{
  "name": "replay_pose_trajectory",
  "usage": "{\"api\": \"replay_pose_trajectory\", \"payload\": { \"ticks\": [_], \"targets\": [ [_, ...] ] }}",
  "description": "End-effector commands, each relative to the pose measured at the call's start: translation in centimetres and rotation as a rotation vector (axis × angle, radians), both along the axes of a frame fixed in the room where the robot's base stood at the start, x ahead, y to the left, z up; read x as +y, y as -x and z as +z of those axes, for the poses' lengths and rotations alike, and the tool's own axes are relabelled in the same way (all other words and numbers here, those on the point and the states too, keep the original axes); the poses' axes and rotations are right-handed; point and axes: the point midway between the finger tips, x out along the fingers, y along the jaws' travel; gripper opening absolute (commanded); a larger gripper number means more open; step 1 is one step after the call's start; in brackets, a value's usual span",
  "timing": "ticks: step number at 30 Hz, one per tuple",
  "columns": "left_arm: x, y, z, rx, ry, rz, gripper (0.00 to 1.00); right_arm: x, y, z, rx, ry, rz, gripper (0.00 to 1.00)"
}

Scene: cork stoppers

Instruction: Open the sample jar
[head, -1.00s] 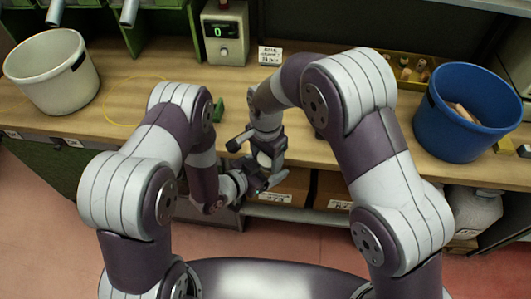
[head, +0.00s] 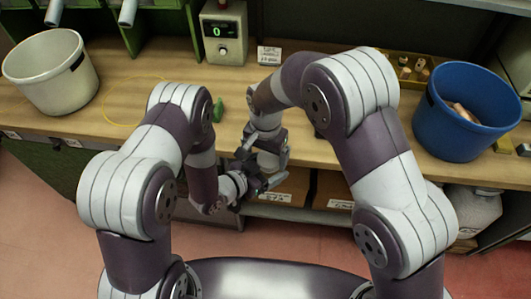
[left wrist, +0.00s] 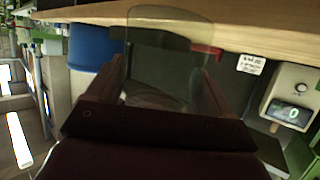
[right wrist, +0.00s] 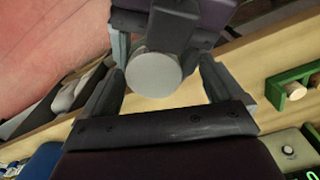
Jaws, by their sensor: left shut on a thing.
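The clear sample jar (left wrist: 165,60) is between the fingers of my left gripper (head: 252,178) in the left wrist view. The left gripper is shut on it. In the right wrist view a pale round face (right wrist: 155,73) points at the camera, probably the jar's lid or end, with my left gripper behind it. My right gripper (head: 272,160) is open. Its fingers stand on either side of the round face, with gaps visible. In the head view both grippers meet in front of the bench edge and hide the jar.
A white bucket (head: 50,75) stands at the left of the bench (head: 135,85) and a blue bucket (head: 450,130) at the right. A digital device (head: 224,35), a small sign (head: 269,55) and a yellow tray (head: 394,72) with stoppers stand at the back. Boxes sit below the bench.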

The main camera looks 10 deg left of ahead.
Motion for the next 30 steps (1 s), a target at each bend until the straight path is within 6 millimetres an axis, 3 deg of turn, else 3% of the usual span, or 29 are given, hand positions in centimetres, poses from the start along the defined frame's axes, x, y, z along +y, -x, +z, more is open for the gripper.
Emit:
{"api": "replay_pose_trajectory", "payload": {
  "ticks": [6,12,17,23,30],
  "targets": [
    [0.1,-0.3,0.2,-0.009,0.002,0.004,0.00,-0.2,0.3,0.1,0.010,0.006,0.001,0.91],
    [0.1,-0.3,0.2,-0.008,0.001,0.004,0.00,-0.2,0.2,3.4,0.007,0.005,0.001,0.91],
    [0.1,-0.2,0.2,-0.007,0.001,0.004,0.00,-0.3,0.2,4.5,0.008,0.006,-0.005,0.88],
    [0.1,-0.2,0.2,-0.007,0.001,0.004,0.00,-1.0,-0.5,7.7,0.011,-0.004,-0.099,0.88],
    [0.1,-0.2,0.2,-0.006,0.001,0.004,0.00,-1.0,-0.4,3.8,0.015,-0.001,-0.102,0.88]
  ]
}}
